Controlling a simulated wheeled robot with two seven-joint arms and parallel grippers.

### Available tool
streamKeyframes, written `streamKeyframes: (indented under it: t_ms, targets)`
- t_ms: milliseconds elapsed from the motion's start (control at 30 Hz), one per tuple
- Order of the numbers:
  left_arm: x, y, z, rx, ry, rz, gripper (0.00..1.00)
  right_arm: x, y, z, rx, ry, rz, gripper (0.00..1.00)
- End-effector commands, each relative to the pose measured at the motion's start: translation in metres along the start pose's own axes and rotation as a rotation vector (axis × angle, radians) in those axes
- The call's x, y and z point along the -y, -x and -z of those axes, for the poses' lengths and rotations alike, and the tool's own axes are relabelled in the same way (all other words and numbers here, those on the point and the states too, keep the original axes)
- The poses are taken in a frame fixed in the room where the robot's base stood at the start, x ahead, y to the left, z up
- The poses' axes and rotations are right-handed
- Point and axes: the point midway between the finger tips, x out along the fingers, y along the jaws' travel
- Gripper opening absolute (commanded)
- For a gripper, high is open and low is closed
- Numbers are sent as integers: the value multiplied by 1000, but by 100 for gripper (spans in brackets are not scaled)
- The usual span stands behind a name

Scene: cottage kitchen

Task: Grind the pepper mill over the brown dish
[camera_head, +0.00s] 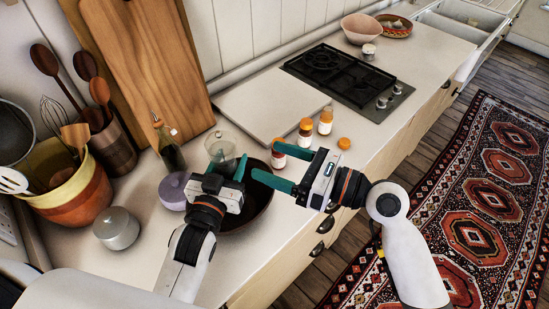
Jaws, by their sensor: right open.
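The brown dish (262,211) sits on the counter, a dark round bowl partly hidden behind my grippers. My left gripper (228,166) is over its left side, with its teal fingers apart. A clear glass vessel (221,146) shows just behind these fingers; I cannot tell whether they touch it. My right gripper (279,166) is open over the dish's right side, its fingers pointing left. I cannot clearly pick out a pepper mill. Small orange-capped jars (326,121) stand behind the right gripper, one partly hidden by its finger.
A dark oil bottle (169,147), a purple lidded pot (174,191) and a grey lidded pot (117,228) stand left of the dish. A pale board (270,105) lies behind, with a gas hob (348,80) to its right. The counter's front edge is close to my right arm.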

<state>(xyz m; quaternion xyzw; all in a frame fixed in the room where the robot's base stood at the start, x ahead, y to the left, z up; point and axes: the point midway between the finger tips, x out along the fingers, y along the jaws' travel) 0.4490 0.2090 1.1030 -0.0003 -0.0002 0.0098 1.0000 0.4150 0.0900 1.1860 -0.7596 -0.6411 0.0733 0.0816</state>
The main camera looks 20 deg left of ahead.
Motion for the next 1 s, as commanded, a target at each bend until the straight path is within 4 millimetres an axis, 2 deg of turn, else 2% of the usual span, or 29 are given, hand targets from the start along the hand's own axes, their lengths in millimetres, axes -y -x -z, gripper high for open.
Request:
streamKeyframes:
  t_ms: [167, 267, 367, 500, 600, 800, 900, 1000]
  targets:
    - [0, 0, -1, 2, 0, 0, 22, -4, -2, 5, -1, 79, -15, 77]
    - [0, 0, -1, 2, 0, 0, 22, -12, -8, 17, -1, 276, -50, 77]
    - [0, 0, -1, 2, 0, 0, 22, -24, -16, 35, 2, 608, -107, 77]
    - [0, 0, -1, 2, 0, 0, 22, -35, -38, 58, 26, 1248, -186, 77]
    - [0, 0, -1, 2, 0, 0, 22, -35, -52, 61, 35, 1691, -207, 77]
    - [0, 0, -1, 2, 0, 0, 22, -28, -57, 48, -43, 2526, -164, 77]
    - [0, 0, -1, 2, 0, 0, 22, -25, -49, 34, -134, 2861, -106, 77]
    - [0, 0, -1, 2, 0, 0, 22, -24, -38, 20, -239, 3103, -47, 77]
